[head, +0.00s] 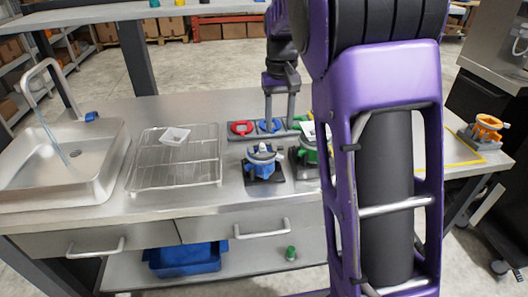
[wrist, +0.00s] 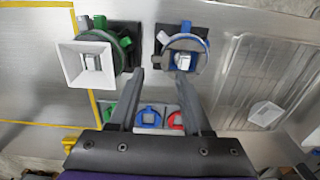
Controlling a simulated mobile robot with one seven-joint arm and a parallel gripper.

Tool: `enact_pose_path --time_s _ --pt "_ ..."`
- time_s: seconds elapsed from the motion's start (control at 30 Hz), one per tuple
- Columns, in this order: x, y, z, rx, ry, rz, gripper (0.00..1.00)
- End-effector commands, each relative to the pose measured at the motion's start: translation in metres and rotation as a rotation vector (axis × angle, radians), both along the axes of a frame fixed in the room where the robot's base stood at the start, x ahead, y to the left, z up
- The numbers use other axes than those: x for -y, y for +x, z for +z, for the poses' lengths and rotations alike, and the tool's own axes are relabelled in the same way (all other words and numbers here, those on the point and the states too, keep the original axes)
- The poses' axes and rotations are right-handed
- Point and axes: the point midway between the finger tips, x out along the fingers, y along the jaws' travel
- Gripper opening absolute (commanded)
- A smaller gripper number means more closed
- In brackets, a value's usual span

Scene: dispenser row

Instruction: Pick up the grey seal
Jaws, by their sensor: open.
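A grey ring-like piece with a tab (wrist: 167,64), which looks like the grey seal, sits on top of the blue dispenser (wrist: 204,45) in the wrist view. In the head view the blue dispenser (head: 262,166) stands on a dark base plate on the counter, with grey at its top. My gripper (wrist: 160,76) is open and empty, its fingers spread in front of the blue dispenser, with the tips close to the grey piece in the picture. Contact cannot be told. In the head view my gripper (head: 279,120) points down behind the blue dispenser.
A green dispenser with a white square funnel (wrist: 84,62) stands beside the blue one. A holder carries a red seal (head: 241,127) and a blue seal (head: 269,126).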

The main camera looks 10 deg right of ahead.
Motion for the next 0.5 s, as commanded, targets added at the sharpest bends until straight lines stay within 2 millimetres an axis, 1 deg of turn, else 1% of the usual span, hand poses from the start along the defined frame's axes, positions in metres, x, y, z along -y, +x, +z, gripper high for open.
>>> enact_pose_path --time_s 0.03,0.17,0.27,0.4,0.5 --pt "0.000 0.000 -0.005 0.000 0.000 0.000 0.49" --pt "0.000 0.000 -0.012 0.000 -0.001 0.000 0.49" --pt "0.000 -0.001 -0.024 -0.002 -0.001 -0.001 0.49" --pt "-0.002 -0.001 -0.046 -0.002 -0.001 -0.002 0.49" --pt "-0.002 -0.001 -0.057 -0.001 0.000 -0.002 0.49"
